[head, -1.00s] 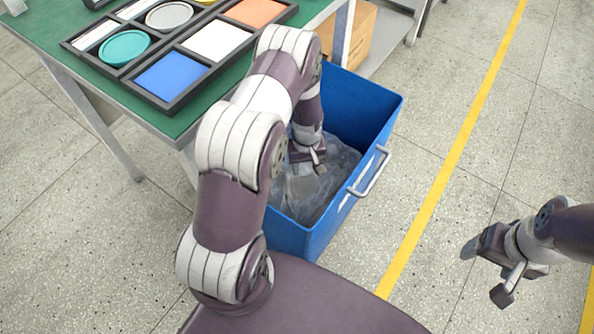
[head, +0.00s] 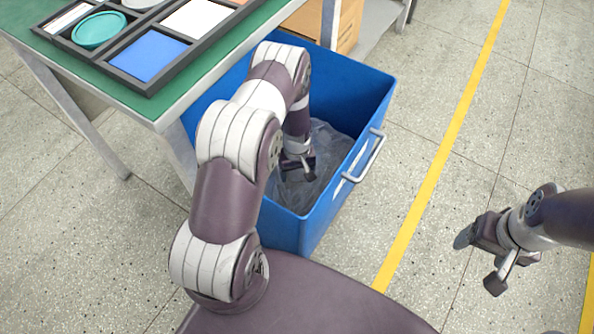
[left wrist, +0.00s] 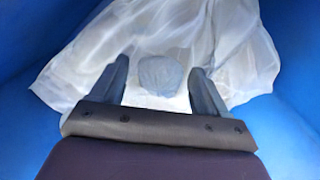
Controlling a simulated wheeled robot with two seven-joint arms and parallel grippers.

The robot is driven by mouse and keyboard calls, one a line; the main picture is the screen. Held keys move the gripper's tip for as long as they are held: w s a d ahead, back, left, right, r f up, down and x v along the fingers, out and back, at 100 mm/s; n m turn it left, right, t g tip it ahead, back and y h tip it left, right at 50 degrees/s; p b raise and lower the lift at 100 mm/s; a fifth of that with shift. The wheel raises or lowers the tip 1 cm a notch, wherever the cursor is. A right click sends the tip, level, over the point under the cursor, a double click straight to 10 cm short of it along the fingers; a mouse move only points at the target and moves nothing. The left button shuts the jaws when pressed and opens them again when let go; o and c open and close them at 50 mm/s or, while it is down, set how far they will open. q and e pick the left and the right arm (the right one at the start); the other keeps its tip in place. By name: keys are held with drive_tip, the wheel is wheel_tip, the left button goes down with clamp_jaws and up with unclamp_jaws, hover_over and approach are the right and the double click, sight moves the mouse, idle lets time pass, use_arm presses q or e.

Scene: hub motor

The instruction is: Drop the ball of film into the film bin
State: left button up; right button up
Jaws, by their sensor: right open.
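The blue film bin (head: 318,226) stands beside the table, with crumpled translucent film (head: 330,145) inside. My left gripper (head: 298,172) reaches down inside the bin, below its rim. In the left wrist view its two fingers (left wrist: 160,88) are apart. A pale grey-blue ball of film (left wrist: 161,72) shows between and beyond the fingertips, with a gap on each side, against the white film (left wrist: 235,50). I cannot tell how far below the fingers it is. In the head view the ball cannot be made out. My right gripper (head: 478,262) is open and empty above the floor at the right.
A green table (head: 215,65) with a dark divided tray (head: 120,82) stands at the upper left, close to the bin. A metal handle (head: 366,158) sticks out from the bin's right wall. A cardboard box (head: 350,25) is behind the bin. The floor right of the bin is clear.

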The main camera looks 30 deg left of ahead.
use_arm(q)
drive_tip(key=shift+r, duration=0.15)
wheel_tip(320, 180, up, 12)
drive_tip(key=p, duration=0.6)
wheel_tip(320, 180, up, 16)
drive_tip(key=m+t, duration=0.1)
drive_tip(key=m, duration=0.4)
hover_over(297, 171)
drive_tip(key=s+d, duration=0.4)
drive_tip(key=d, duration=0.1)
drive_tip(key=s+d+r+m, duration=0.2)
drive_tip(key=s+r, duration=0.4)
drive_tip(key=s, duration=0.3)
drive_tip(key=shift+s+d+m, duration=0.3)
drive_tip(key=shift+d+m, duration=0.05)
drive_tip(key=shift+m, duration=0.25)
drive_tip(key=shift+r, duration=0.1)
